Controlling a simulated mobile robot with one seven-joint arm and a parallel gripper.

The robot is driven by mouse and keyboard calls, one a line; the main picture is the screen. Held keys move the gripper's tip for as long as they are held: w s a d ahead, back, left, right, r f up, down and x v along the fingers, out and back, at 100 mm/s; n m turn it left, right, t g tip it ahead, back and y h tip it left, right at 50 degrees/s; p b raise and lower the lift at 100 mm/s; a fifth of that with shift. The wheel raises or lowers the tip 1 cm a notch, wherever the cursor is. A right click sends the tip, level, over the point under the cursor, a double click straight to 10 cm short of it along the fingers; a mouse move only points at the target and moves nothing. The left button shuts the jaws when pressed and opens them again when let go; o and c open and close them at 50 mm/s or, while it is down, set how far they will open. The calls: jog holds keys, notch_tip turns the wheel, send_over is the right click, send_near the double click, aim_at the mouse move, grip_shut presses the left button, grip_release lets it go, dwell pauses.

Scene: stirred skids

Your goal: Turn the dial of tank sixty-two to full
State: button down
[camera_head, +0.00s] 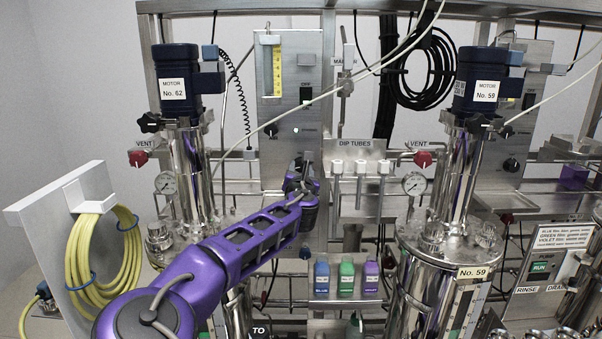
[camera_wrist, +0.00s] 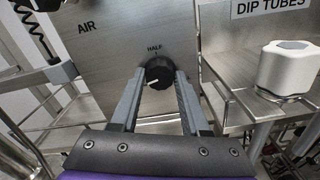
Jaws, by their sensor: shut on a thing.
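The black dial (camera_wrist: 158,72) is on a steel panel marked AIR, below the word HALF. Its white pointer line points left and slightly down, away from the HALF mark. My gripper (camera_wrist: 160,80) has its two grey fingers on either side of the dial, shut on it. In the head view my gripper (camera_head: 303,165) reaches the lower part of the steel panel (camera_head: 283,100) and hides the dial there. Tank sixty-two (camera_head: 190,180), with a blue motor labelled No. 62 (camera_head: 180,82), stands left of this panel. No FULL mark is readable.
A DIP TUBES shelf (camera_head: 355,146) with white-capped tubes is right of my gripper; a white cap (camera_wrist: 288,68) is close in the wrist view. Tank 59 (camera_head: 440,270) stands further right. A yellow hose (camera_head: 100,255) hangs at left. Cables cross above.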

jog(key=m, duration=0.5)
jog(key=shift+m, duration=0.3)
jog(key=m, duration=1.1)
jog(key=shift+m, duration=0.4)
jog(key=m, duration=1)
jog(key=shift+m, duration=0.4)
jog(key=m, duration=0.5)
jog(key=shift+d, duration=0.1)
jog(key=m, duration=1.1)
jog(key=shift+m, duration=0.3)
